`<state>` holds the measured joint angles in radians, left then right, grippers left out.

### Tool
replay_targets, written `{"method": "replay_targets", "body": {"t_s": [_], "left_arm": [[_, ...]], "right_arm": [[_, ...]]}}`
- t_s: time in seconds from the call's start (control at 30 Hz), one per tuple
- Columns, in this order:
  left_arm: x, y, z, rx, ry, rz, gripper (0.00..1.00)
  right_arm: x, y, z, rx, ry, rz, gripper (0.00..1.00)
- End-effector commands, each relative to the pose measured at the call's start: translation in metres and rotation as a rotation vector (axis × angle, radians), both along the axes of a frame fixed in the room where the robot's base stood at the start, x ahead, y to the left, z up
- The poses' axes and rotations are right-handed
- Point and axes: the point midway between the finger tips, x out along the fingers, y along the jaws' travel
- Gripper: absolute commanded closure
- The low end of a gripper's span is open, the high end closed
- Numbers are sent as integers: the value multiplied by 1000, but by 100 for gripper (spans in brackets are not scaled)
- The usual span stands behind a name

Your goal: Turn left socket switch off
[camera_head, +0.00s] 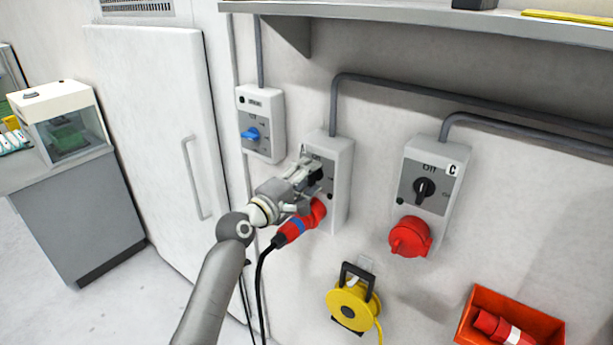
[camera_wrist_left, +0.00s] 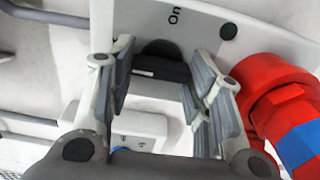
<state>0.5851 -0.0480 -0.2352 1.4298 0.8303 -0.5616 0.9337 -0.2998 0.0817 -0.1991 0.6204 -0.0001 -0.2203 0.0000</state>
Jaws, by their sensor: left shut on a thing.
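The left socket box (camera_head: 340,185) is a light grey wall unit with a red plug and blue-banded connector (camera_head: 290,232) in its lower socket. Its black rotary switch (camera_wrist_left: 160,68) shows between the fingers in the left wrist view, near an "On" label (camera_wrist_left: 174,16). My left gripper (camera_head: 310,180) is at this switch and shut on it, with its fingers on either side of the knob. In the head view the gripper hides much of the switch, so its exact angle is hard to tell. My right gripper is not in view.
A right socket box (camera_head: 447,175) has a black knob near "Off" and a red covered socket (camera_head: 410,237). A small box with a blue knob (camera_head: 250,133) is left of the gripper. A yellow cable reel (camera_head: 350,305) and a red bin (camera_head: 550,325) are below. A shelf (camera_head: 420,12) overhangs.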

Motion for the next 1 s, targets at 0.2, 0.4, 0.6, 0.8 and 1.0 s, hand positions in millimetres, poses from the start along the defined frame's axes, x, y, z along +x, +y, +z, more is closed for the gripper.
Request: {"method": "replay_targets", "body": {"t_s": [0.2,0.4,0.6,0.8,1.0], "left_arm": [[0,0,-1,-5,5,0,78],[0,0,-1,-4,4,0,44],[0,0,0,-3,2,0,32],[0,0,0,-2,2,0,32],[-10,8,-1,-4,2,1,32]], "right_arm": [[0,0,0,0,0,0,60],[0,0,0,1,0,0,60],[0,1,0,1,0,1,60],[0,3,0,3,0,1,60],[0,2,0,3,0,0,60]]}}
